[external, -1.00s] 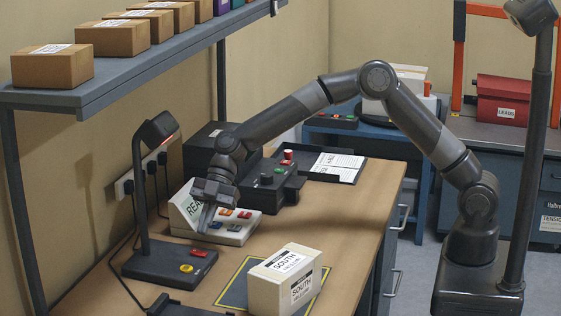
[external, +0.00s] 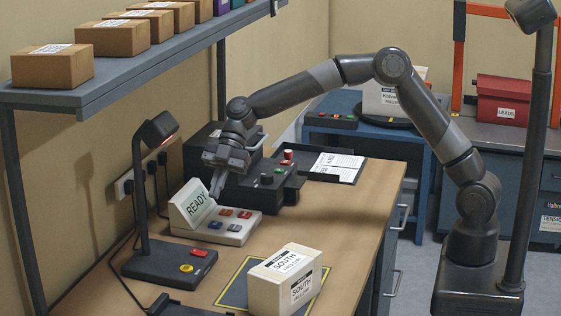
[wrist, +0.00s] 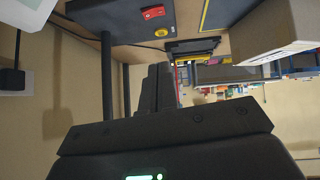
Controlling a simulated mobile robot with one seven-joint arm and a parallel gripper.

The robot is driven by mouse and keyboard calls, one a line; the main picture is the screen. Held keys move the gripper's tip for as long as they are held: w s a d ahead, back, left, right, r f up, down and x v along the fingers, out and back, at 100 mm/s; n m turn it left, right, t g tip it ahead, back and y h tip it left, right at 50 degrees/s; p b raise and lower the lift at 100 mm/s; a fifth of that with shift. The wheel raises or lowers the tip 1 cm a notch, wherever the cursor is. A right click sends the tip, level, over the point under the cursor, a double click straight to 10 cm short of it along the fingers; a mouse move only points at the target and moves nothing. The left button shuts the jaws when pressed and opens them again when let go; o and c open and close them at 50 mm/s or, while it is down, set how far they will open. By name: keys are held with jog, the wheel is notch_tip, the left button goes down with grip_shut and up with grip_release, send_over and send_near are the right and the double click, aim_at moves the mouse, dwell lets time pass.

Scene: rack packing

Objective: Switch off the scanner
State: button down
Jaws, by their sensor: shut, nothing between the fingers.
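The scanner is a dark stand with a hooded head (external: 157,130) on a post above a flat black base (external: 165,268). A red rocker switch (external: 199,252) and a yellow button (external: 186,268) sit on the base. A reddish glow shows at the head. In the wrist view the base (wrist: 130,22), red switch (wrist: 153,12) and yellow button (wrist: 161,32) show at the top. My gripper (external: 216,190) is shut and empty, tilted downward by the READY console, behind and right of the scanner base. Its fingers (wrist: 160,84) point toward the base side in the wrist view.
A white console (external: 238,232) with a READY screen and coloured buttons stands beside the scanner. A dark machine (external: 265,190) stands behind it. A SOUTH box (external: 285,282) sits on a yellow-lined mat at the front. A shelf (external: 120,80) with boxes overhangs the left side.

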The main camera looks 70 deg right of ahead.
jog(key=shift+w+d, duration=0.1)
jog(key=shift+w, duration=0.5)
send_over(194, 252)
jog(key=d, duration=0.3)
jog(key=f, duration=0.6)
jog(key=shift+s+f, duration=0.4)
jog(key=f, duration=0.3)
jog(key=shift+w+f, duration=0.15)
jog(key=shift+w, duration=0.05)
jog(key=shift+f, duration=0.4)
jog(key=shift+w, duration=0.1)
